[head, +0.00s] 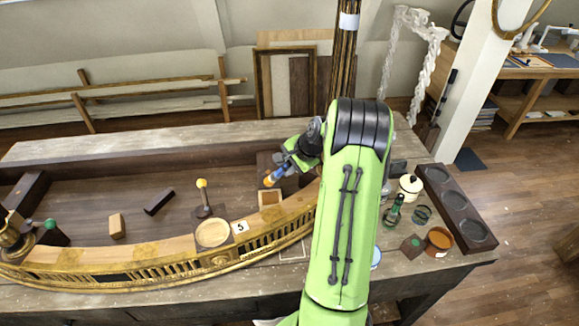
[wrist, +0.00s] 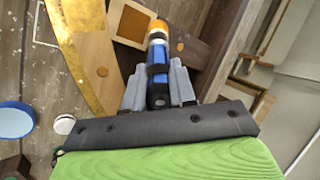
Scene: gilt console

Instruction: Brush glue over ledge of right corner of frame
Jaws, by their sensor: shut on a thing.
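The gilt curved frame (head: 150,250) lies along the front of the bench, with a pale wooden ledge. Its right end is partly hidden behind my arm; the frame's gilt edge also shows in the wrist view (wrist: 85,50). My gripper (head: 288,165) is shut on a brush (head: 270,180) with a blue handle and an orange-amber tip. In the wrist view the brush (wrist: 157,58) stands between the grey fingers and points away from me, its tip near a square wooden block with a dark inset (wrist: 131,22). I cannot tell whether the tip touches anything.
At right stand a white pot (head: 410,187), a green bottle (head: 394,209), a copper-coloured pot (head: 438,239) and a dark tray with round wells (head: 470,232). A yellow-knobbed peg (head: 202,190) and small blocks stand inside the frame. A gilt post (head: 342,60) rises behind my gripper.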

